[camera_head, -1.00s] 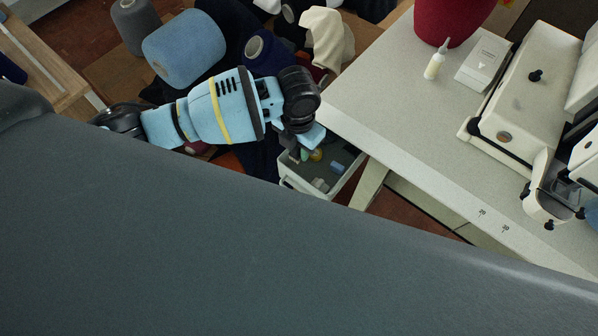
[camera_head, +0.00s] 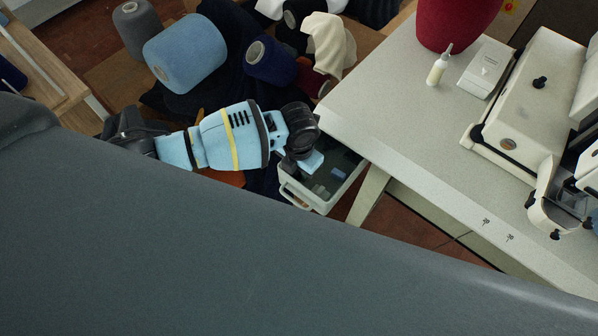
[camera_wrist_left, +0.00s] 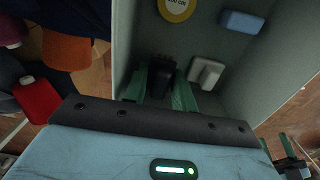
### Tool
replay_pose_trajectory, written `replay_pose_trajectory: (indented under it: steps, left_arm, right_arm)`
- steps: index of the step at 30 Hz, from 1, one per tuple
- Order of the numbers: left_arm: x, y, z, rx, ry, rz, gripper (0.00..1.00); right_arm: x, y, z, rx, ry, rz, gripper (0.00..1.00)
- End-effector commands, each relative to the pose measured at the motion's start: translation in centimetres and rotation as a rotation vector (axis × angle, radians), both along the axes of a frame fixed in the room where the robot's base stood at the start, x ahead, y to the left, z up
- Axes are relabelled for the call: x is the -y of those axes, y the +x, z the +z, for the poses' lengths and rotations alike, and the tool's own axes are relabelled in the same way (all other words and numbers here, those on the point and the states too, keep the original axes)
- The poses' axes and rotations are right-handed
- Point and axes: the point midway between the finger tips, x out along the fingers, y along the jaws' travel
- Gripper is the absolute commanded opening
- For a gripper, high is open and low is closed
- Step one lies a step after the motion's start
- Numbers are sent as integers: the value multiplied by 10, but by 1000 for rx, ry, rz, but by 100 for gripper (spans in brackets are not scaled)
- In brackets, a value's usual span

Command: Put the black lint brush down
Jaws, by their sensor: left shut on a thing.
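My left gripper (camera_wrist_left: 162,86) has green fingers and is shut on the black lint brush (camera_wrist_left: 160,70). In the left wrist view the brush is a dark block between the fingertips, inside a grey-green bin (camera_wrist_left: 121,55). Whether the brush touches the bin's floor I cannot tell. In the head view the pale bin (camera_head: 312,200) stands beside the table leg. My left wrist hangs over its left part and hides the fingers and the brush.
The bin also holds a yellow disc (camera_wrist_left: 176,8), a grey-white block (camera_wrist_left: 206,73) and a blue block (camera_wrist_left: 241,23). The table (camera_head: 385,120) with a white machine (camera_head: 530,100) is to the right. Yarn cones (camera_head: 185,52) lie behind my arm.

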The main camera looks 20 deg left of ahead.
Motion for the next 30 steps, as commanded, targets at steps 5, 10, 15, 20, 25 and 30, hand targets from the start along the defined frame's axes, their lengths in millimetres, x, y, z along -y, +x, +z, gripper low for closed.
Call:
replay_pose_trajectory:
  steps: [5,10,15,20,25,30]
  left_arm:
    - [0,-1,-22,-3,-1,0,0]
    - [0,0,-21,0,-1,0,0]
    - [0,0,-24,-1,-1,0,0]
    - [0,0,-25,0,-1,0,36]
    - [0,0,-24,0,-1,0,36]
    - [0,1,-18,2,-1,0,36]
  right_arm:
    - [0,-2,-4,-6,0,0,52]
    - [0,-1,-2,-3,1,0,52]
    - [0,-2,-4,-6,1,-1,52]
    - [0,-2,-4,-6,1,-1,52]
    - [0,-1,-4,-4,1,0,52]
    - [0,3,0,5,1,0,52]
